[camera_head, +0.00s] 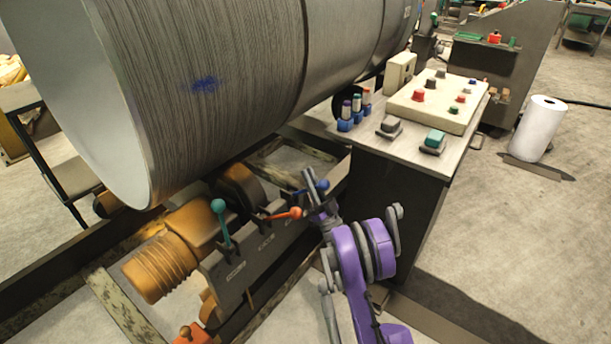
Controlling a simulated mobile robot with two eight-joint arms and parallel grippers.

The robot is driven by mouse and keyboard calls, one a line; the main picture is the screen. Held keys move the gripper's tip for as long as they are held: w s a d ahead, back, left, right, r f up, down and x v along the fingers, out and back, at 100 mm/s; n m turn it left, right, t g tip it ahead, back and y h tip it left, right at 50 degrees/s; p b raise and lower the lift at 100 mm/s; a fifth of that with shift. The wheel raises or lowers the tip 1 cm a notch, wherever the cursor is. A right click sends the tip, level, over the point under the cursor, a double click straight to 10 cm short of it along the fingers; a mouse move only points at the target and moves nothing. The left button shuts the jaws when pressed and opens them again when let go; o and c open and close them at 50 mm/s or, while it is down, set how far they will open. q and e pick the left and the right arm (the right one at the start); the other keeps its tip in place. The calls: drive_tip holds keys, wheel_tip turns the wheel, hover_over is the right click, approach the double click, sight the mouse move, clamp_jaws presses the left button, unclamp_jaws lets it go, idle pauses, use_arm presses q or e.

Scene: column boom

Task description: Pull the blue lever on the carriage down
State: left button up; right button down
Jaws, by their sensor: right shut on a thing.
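The carriage (235,268) stands low under the big cylinder and bears three levers in a row. The blue lever (323,185) is at the right end of the row, its round knob showing beside my fingers. My right gripper (313,186), on the purple arm, comes up from below and is shut on the blue lever; the fingers hide part of its rod. The orange lever (294,212) lies left of it, leaning nearly level. The teal lever (218,206) stands upright further left. My left gripper is not in view.
The large grey cylinder (230,75) hangs over the carriage at the upper left. A control desk (455,150) with buttons stands right of my right arm. A white roll (538,128) stands on the floor at the far right. Floor at the lower right is clear.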

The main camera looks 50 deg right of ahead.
drive_tip(key=shift+s+f+m+h, duration=0.15)
drive_tip(key=shift+s+m+h, duration=0.05)
drive_tip(key=shift+m+h, duration=0.1)
drive_tip(key=c, duration=0.9)
unclamp_jaws()
drive_tip(key=p+v, duration=0.1)
drive_tip(key=v, duration=0.9)
drive_tip(key=shift+s+f, duration=0.15)
drive_tip(key=shift+f, duration=0.25)
